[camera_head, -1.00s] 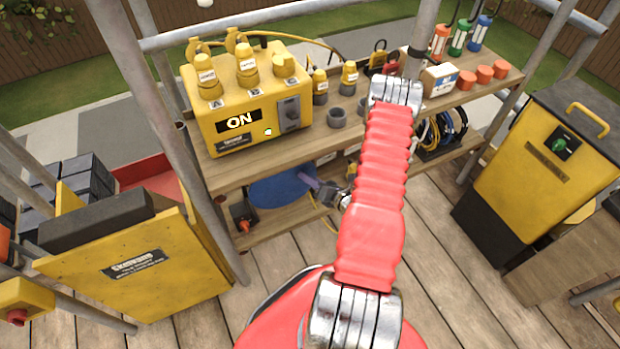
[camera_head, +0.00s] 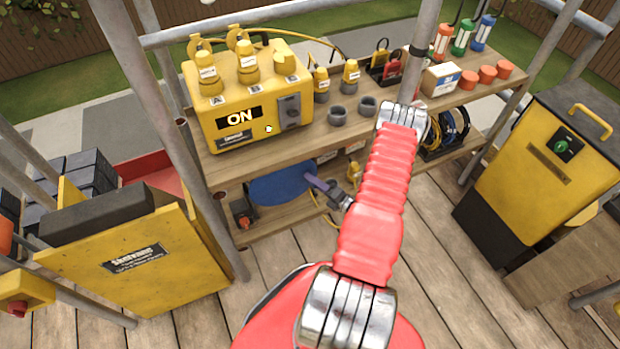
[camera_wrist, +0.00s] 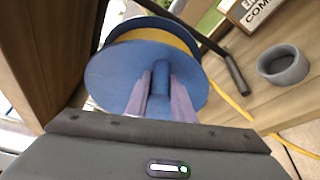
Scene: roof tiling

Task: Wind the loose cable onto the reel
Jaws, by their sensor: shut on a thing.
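The blue reel (camera_head: 275,190) stands on the lower shelf of the wooden bench. In the wrist view the reel (camera_wrist: 115,78) faces me, with yellow cable (camera_wrist: 178,40) wound behind its front flange. My gripper (camera_head: 312,180) is at the reel's right side. In the wrist view its pale purple fingers (camera_wrist: 161,92) are closed around the blue crank handle (camera_wrist: 161,72) on the reel's face.
The yellow power box (camera_head: 255,100) marked ON stands on the bench top above. A grey ring (camera_wrist: 284,65) lies right of the reel in the wrist view. A scaffold pole (camera_head: 165,130) stands left of the reel. A yellow cabinet (camera_head: 545,170) is at the right.

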